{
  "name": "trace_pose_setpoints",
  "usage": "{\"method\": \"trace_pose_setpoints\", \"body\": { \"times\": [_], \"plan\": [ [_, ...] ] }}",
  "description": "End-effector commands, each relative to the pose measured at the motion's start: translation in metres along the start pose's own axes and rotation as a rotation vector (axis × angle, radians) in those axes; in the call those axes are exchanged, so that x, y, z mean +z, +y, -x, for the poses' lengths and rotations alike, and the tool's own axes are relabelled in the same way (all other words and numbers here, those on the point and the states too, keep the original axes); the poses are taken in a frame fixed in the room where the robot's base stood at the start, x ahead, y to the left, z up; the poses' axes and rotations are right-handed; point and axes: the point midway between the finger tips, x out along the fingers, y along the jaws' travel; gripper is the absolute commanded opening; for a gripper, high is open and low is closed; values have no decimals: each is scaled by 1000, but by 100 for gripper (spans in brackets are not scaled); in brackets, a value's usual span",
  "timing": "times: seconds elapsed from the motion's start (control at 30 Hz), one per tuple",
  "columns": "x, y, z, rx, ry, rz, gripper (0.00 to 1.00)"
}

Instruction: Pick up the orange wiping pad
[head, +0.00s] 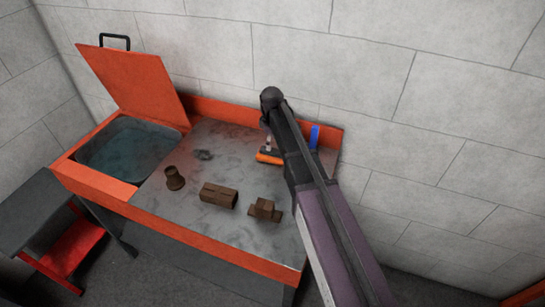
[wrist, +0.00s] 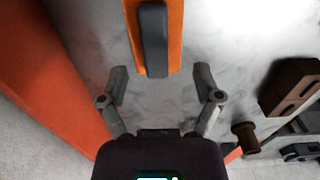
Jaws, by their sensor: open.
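The orange wiping pad (wrist: 176,40) lies on the grey bench top, with a dark grey bar-shaped handle (wrist: 153,40) along its middle. In the wrist view it enters from the top centre and its far end is cut off by the frame. My gripper (wrist: 160,80) is open and empty, its two fingers spread apart to either side of the line of the pad's near end. The pad (head: 268,158) also shows in the head view, beside my arm, which partly hides it. My gripper is hard to make out there.
The bench top (head: 225,150) also bears a brown spool-like piece (head: 174,178), a brown block (head: 219,195), a smaller brown stepped piece (head: 265,209) and a blue upright piece (head: 315,135). A basin with a raised orange lid (head: 135,85) is at left. A wall stands behind.

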Motion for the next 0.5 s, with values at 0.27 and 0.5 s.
{"method": "trace_pose_setpoints", "body": {
  "times": [0.27,0.5],
  "plan": [
    [0,0,-1,0,0,0,83],
    [-1,1,-12,0,0,1,83]
  ]
}}
